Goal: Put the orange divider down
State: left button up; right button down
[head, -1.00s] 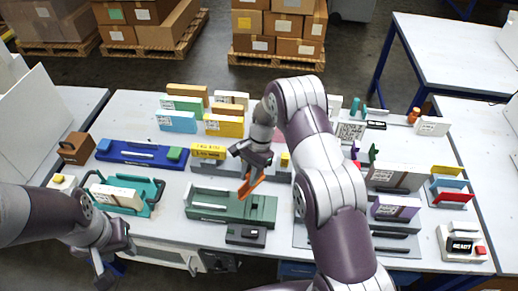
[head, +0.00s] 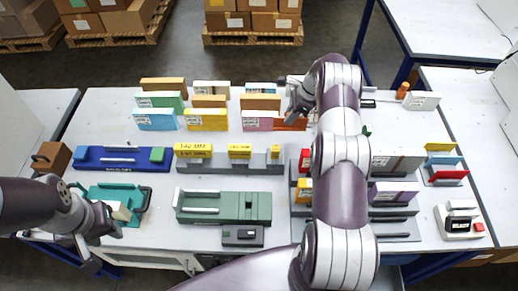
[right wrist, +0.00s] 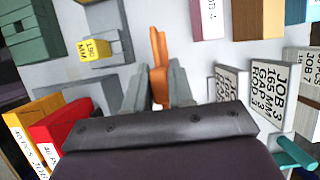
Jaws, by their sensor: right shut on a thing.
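The orange divider (right wrist: 158,62) is between the fingers of my right gripper (right wrist: 158,88) in the right wrist view. Its free end sticks out beyond the fingertips over the pale table top. In the head view the right gripper (head: 297,98) is at the back of the table, right of the pink box (head: 257,124). Orange of the divider (head: 290,124) shows just below it there. I cannot tell whether the divider touches the table. My left gripper (head: 82,248) is low at the front left, near the teal tray (head: 133,194); its jaw opening is unclear.
Label boxes, such as the yellow one (head: 206,118), stand in rows left of the right gripper. White job cards (right wrist: 282,95) stand close by in the right wrist view. The green plotter bed (head: 222,206) and grey rail (head: 225,167) lie nearer the front.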

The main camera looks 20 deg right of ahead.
jog(key=w+a+f+b, duration=0.1)
jog(key=a+f+b, duration=0.2)
jog(key=w+a+f+b, duration=0.1)
jog(key=a+f+b, duration=0.2)
jog(key=w+a+f+b, duration=0.1)
jog(key=a+f+b, duration=0.2)
jog(key=shift+w+a+f, duration=0.15)
jog(key=shift+f, duration=0.45)
jog(key=c, duration=1)
grip_release()
pick_arm(q)
notch_tip(320, 180, down, 12)
jog(key=shift+w+f, duration=0.15)
pick_arm(e)
jog(key=shift+o, duration=0.2)
